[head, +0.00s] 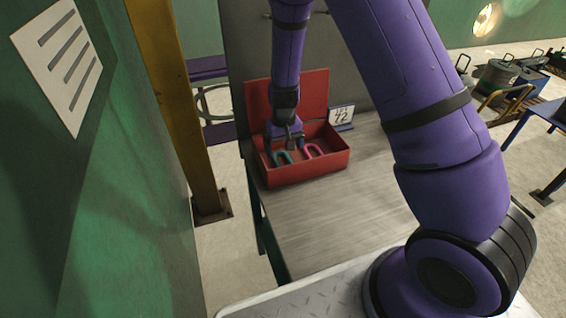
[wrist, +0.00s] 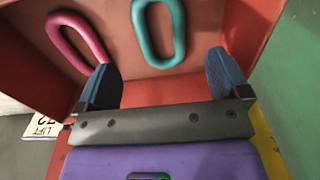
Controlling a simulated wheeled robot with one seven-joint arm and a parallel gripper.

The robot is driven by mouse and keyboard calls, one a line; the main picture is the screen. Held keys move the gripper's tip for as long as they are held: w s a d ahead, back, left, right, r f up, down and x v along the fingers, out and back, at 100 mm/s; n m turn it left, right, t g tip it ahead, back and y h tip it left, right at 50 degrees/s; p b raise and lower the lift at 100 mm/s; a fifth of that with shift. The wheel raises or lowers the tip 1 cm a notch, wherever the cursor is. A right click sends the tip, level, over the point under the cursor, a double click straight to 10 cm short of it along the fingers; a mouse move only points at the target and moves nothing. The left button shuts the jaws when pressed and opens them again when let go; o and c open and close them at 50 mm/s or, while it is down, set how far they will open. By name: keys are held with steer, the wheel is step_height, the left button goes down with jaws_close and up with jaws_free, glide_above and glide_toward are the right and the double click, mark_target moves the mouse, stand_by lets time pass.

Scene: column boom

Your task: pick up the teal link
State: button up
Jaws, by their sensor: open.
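The teal link (wrist: 141,40) is an oval ring lying on the floor of the red box, ahead of my gripper in the wrist view. In the head view the teal link (head: 280,158) shows beside my gripper, partly hidden by it. A pink link (wrist: 72,38) lies to its left in the wrist view, and to its right in the head view (head: 314,150). My gripper (wrist: 165,78) is open, with its two blue fingers apart and nothing between them. In the head view my gripper (head: 293,143) is inside the open red box.
The red box (head: 312,172) stands on a metal table (head: 340,205) with its lid raised at the back. A yellow post (head: 175,110) and a green wall are to the left. The table front is clear.

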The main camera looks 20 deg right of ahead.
mark_target(283, 164)
steer(key=shift+a+f, duration=0.1)
steer(key=shift+f, duration=2.65)
steer(key=c, duration=1.1)
steer(key=shift+r, duration=0.15)
step_height(283, 164, up, 10)
steer(key=shift+f, duration=0.1)
